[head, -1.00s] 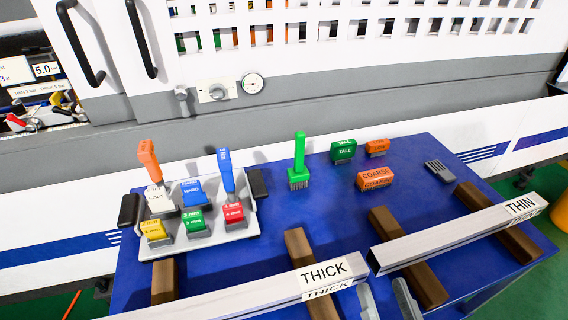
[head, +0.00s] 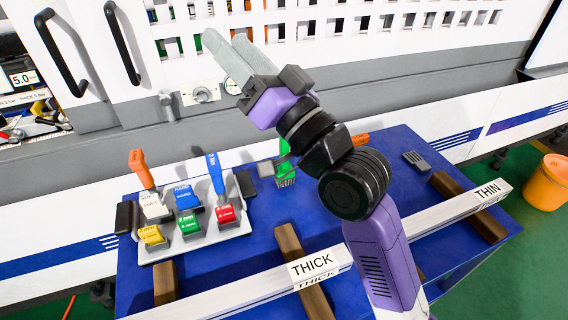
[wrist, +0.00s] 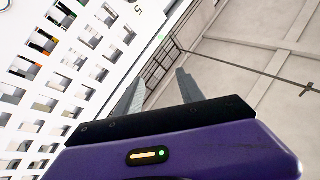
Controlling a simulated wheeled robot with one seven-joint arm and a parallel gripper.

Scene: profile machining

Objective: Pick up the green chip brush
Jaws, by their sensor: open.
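The green chip brush (head: 286,172) stands upright on the blue table, bristles down, just right of the tool tray. My arm partly covers it in the head view. My gripper (head: 238,58) is raised well above the table, up and left of the brush, in front of the white machine panel. Its grey fingers point up and away, and nothing shows between them. In the wrist view my gripper (wrist: 158,92) is open and empty, facing the slotted white panel and the ceiling, with no brush in sight.
A white tray (head: 160,257) left of the brush holds an orange-handled tool, a blue-handled tool and several coloured blocks. Beams marked THICK (head: 235,293) and THIN (head: 455,212) lie across brown supports in front. A grey block (head: 416,161) lies at the right. My arm hides the table's middle.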

